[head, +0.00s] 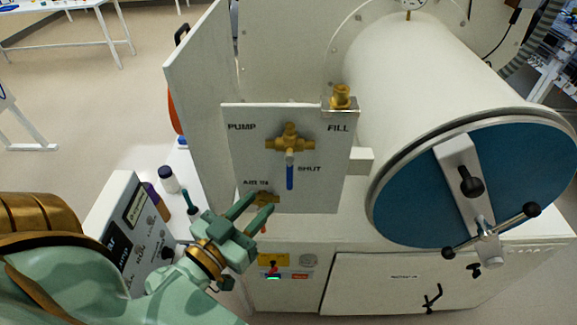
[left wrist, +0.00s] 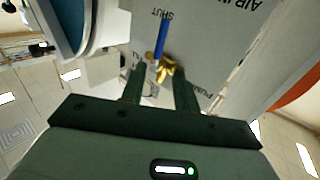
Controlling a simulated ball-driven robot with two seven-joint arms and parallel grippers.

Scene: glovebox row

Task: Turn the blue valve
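The blue valve has a brass body (head: 290,143) on the grey upright panel (head: 326,185). Its blue lever (head: 290,172) hangs straight down beside the word SHUT. My left gripper (head: 261,201) is open and empty, below and left of the lever in the head view, with a clear gap to it. In the left wrist view, the two dark green fingers (left wrist: 160,80) are apart. The brass body (left wrist: 165,68) shows beyond and between their tips, with the blue lever (left wrist: 160,38) extending from it. My right gripper is not in view.
A brass fitting (head: 340,95) stands at FILL. A round blue door (head: 410,190) with a clamp bar is at the right. A grey instrument box (head: 130,225) and bottles (head: 168,180) stand at the left, near my left arm.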

